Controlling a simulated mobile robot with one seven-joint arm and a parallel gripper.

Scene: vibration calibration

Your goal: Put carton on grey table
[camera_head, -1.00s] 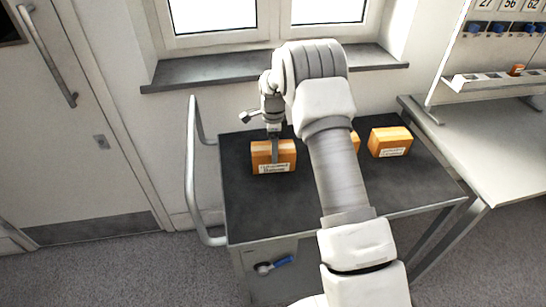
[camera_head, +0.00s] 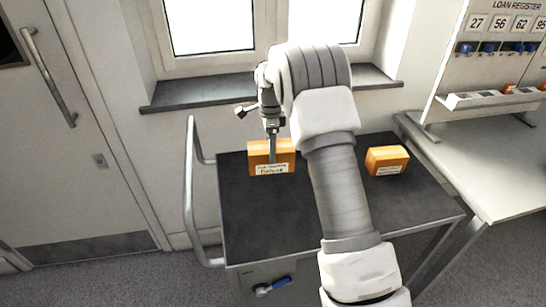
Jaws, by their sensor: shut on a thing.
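An orange-brown carton (camera_head: 258,158) with a white label on its front is at the back left of the dark-topped cart. My gripper (camera_head: 273,150) points down and is shut on this carton; one finger shows against its front face. The carton looks upright, and I cannot tell how far it is above the cart top. A second carton (camera_head: 386,158) with a white label stands at the right back of the cart. A light grey table (camera_head: 485,165) stands to the right of the cart.
The cart (camera_head: 262,222) has a tubular handle (camera_head: 190,190) at its left. Its front left top is clear. My arm crosses the cart's middle and hides part of it. A register board (camera_head: 510,45) with a small tray rises behind the grey table. The window sill (camera_head: 205,93) is behind the cart.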

